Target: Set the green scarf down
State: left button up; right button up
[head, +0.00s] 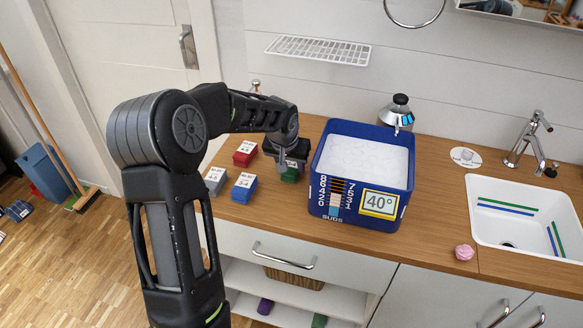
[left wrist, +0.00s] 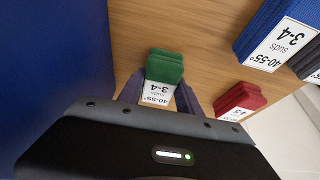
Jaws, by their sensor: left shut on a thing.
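The green scarf (head: 290,175) is a small folded block with a white label reading 40-55°, suds 3-4. My left gripper (head: 288,163) points down over it on the wooden counter, just left of the blue tub. In the left wrist view the green scarf (left wrist: 166,68) sits between the two fingers of my left gripper (left wrist: 158,95), which is shut on it. In the head view the gripper hides most of the scarf. I cannot tell whether its underside touches the counter. My right gripper is not in view.
The blue tub (head: 335,205) of white suds shows a 40° sign. Red (head: 245,153), blue (head: 244,188) and grey (head: 215,180) folded cloths lie on the counter to the left. A white sink (head: 488,228) and a pink item (head: 464,252) are at the right.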

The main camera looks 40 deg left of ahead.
aim_at(291, 165)
pick_arm(q)
notch_tip(291, 165, up, 10)
jog(key=shift+f+b, duration=0.25)
jog(key=shift+b, duration=0.2)
dwell(0.4)
